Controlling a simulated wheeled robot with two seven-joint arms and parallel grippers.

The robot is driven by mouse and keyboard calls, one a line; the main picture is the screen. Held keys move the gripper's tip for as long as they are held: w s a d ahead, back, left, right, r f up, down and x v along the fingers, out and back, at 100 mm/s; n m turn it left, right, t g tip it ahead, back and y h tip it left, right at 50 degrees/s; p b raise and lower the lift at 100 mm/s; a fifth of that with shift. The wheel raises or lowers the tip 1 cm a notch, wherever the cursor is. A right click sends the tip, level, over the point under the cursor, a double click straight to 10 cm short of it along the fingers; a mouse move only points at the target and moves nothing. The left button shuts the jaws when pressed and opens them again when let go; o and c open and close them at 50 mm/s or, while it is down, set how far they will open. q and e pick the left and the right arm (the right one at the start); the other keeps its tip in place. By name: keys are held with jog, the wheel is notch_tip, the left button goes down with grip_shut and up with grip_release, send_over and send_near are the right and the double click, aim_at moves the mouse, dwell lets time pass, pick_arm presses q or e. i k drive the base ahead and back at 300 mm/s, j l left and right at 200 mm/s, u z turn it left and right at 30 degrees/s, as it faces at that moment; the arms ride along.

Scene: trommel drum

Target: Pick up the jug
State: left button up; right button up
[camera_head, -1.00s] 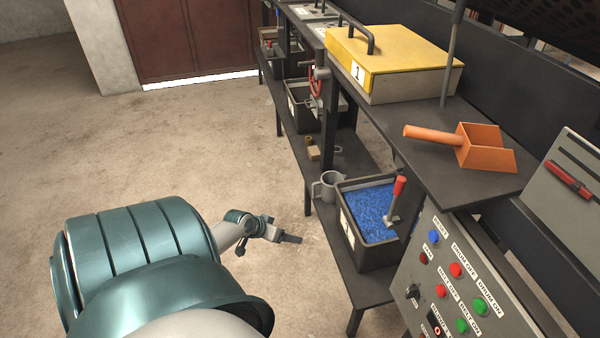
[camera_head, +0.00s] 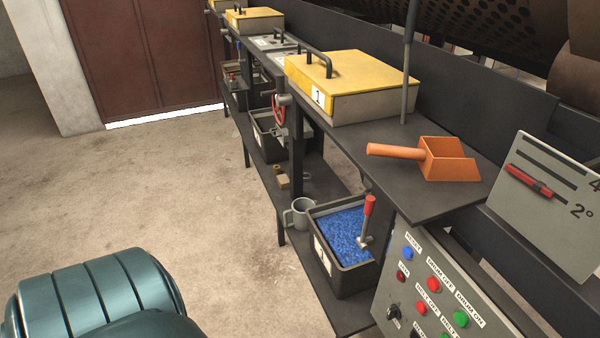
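A small grey jug (camera_head: 299,213) with a handle on its left side stands upright on the lower shelf, close to the left side of a dark bin (camera_head: 345,277) filled with blue material. Part of the jug's right side is close against or behind the bin's edge; I cannot tell if they touch. Teal links of my arm show at the lower left, well apart from the jug. Neither of my grippers is in view.
An orange scoop (camera_head: 433,160) lies on the upper shelf (camera_head: 390,194), beside a yellow-lidded box (camera_head: 347,72). A red-handled lever (camera_head: 368,213) rises by the blue-filled bin. A button panel (camera_head: 440,300) stands at the lower right. The floor left of the shelves is clear.

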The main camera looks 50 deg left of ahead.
aim_at(299, 205)
jog(key=i+l, duration=0.35)
jog(key=l, duration=0.15)
jog(key=u, duration=1.7)
